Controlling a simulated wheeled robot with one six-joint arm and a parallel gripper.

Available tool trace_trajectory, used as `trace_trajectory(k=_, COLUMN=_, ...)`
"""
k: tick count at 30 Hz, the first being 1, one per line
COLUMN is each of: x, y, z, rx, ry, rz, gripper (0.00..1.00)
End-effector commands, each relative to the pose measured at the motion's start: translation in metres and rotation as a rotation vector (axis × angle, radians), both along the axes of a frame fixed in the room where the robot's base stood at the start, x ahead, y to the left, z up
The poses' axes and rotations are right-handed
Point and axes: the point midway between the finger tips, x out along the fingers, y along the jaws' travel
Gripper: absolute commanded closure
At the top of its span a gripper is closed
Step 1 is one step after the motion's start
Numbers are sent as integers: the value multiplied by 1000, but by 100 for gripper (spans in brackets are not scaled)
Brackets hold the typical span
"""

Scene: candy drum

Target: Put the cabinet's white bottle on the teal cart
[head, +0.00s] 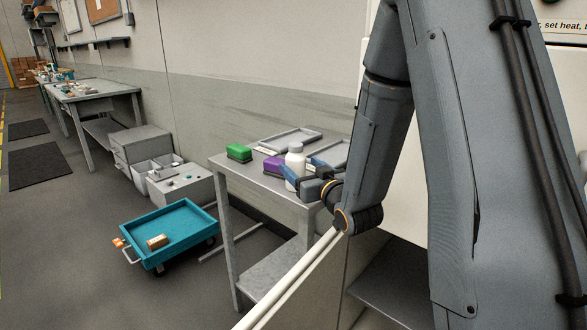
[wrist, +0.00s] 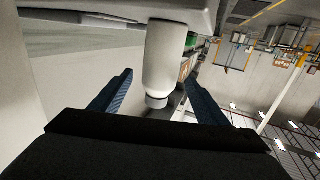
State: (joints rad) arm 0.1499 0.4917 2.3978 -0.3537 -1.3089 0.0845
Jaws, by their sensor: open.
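The white bottle (head: 295,155) stands upright on a grey metal table (head: 236,170). My gripper (head: 298,168) is open at the bottle, its lower part partly hidden by the gripper in the head view. In the wrist view, which is upside down, the bottle (wrist: 160,58) shows between the two spread blue fingers of my gripper (wrist: 155,78), with gaps at both sides. The teal cart (head: 187,224) stands on the floor left of the table, with a small brown box (head: 157,241) in it.
A green block (head: 239,152) and a purple block (head: 273,166) lie near the bottle, with grey trays (head: 290,138) behind. Grey bins (head: 180,184) stand behind the cart. Most of the cart's bed is bare. Open floor lies left of the cart.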

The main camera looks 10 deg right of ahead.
Motion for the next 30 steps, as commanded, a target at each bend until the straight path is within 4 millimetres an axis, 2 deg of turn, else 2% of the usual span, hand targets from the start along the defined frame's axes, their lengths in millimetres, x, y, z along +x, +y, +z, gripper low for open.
trace_trajectory(k=11, x=31, y=8, z=4, rx=7, ry=-25, rz=9, gripper=32)
trace_trajectory(k=21, x=73, y=13, z=5, rx=7, ry=-24, rz=6, gripper=32)
trace_trajectory(k=30, x=78, y=14, z=4, rx=7, ry=-24, rz=5, gripper=32)
